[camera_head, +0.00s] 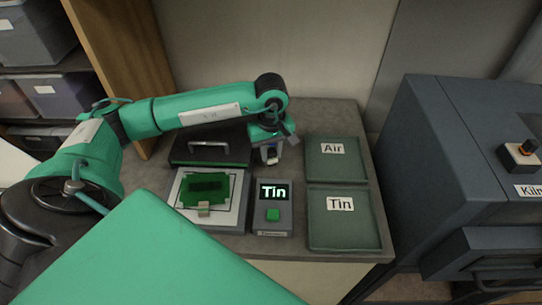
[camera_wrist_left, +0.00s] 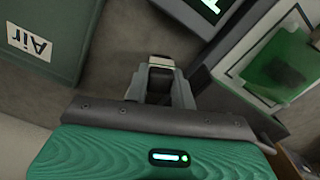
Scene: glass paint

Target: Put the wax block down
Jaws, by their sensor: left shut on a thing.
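My left gripper (camera_head: 270,152) is above the worktop, behind the small tester and to the left of the Air tray. It also shows in the left wrist view (camera_wrist_left: 160,82), pointing down. It is shut on a small pale block, the wax block (camera_wrist_left: 159,61), whose edge shows between the fingertips. Most of the block is hidden by the fingers. Bare grey worktop (camera_wrist_left: 110,45) shows around the fingers; I cannot tell whether the block touches it. My right gripper is not in view.
A green glass piece (camera_head: 205,188) lies on a pale panel (camera_head: 236,218), with a beige piece (camera_head: 204,209) at its front edge. The tester (camera_head: 273,225) displays "Tin". Trays labelled Air (camera_head: 348,172) and Tin (camera_head: 328,238) stand right. A handled dark case (camera_head: 180,155) sits behind the panel.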

